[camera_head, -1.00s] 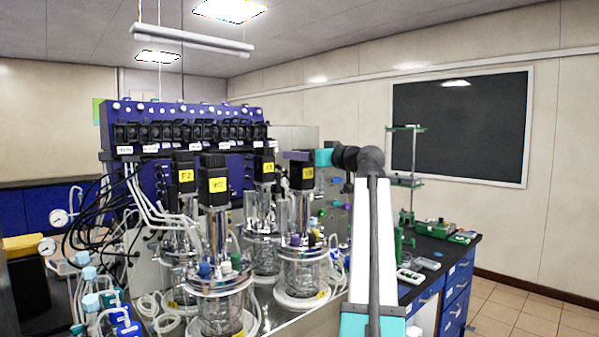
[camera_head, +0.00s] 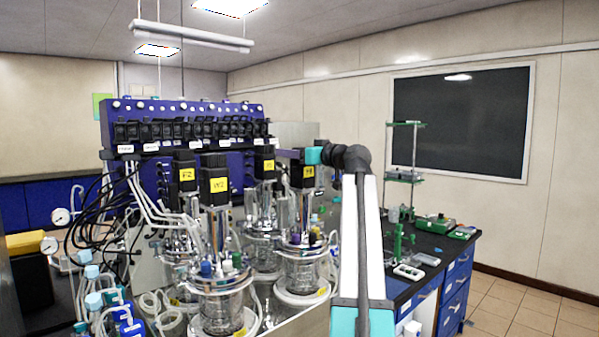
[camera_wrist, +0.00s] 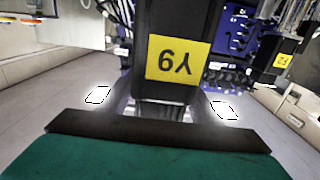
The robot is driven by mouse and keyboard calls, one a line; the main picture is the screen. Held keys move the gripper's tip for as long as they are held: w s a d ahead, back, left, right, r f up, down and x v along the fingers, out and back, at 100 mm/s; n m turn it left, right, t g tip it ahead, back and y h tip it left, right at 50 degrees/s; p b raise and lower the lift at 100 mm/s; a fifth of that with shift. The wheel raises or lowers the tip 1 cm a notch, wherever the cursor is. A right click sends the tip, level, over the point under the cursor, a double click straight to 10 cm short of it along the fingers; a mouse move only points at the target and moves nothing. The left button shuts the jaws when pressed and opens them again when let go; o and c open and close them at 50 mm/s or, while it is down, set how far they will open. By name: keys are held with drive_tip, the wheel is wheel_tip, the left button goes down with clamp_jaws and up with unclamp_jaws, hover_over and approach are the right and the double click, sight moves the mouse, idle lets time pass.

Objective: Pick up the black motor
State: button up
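A black motor with a yellow label (camera_head: 302,178) stands upright on the right-hand front glass vessel. My gripper (camera_head: 290,156) is level with the motor's top in the head view, its dark end overlapping or just behind it. In the wrist view the motor (camera_wrist: 172,75) fills the upper middle, with its label upside down and close. A dark bar on a teal part of my gripper (camera_wrist: 158,132) lies below it. I cannot tell whether they touch. Other similar black motors (camera_head: 214,178) stand on the neighbouring vessels.
The glass vessel (camera_head: 301,268) under the motor has several tubes and fittings nearby. A blue rack (camera_head: 185,120) stands behind the vessels. A black bench (camera_head: 430,248) with green equipment is at the right. Bottles (camera_head: 95,300) stand at the front left.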

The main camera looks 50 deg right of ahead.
clamp_jaws()
drive_tip(key=shift+r, duration=0.1)
drive_tip(key=shift+d+r, duration=0.1)
drive_tip(key=shift+r, duration=0.05)
drive_tip(key=r, duration=0.1)
drive_tip(key=r+b, duration=0.1)
drive_tip(key=s+a+r+b, duration=0.1)
drive_tip(key=shift+s+r, duration=0.1)
drive_tip(key=s+a+r+b, duration=0.1)
drive_tip(key=s+a+b, duration=0.2)
drive_tip(key=s+a, duration=0.5)
drive_tip(key=s, duration=0.4)
drive_tip(key=shift+r, duration=0.25)
idle(0.4)
idle(0.5)
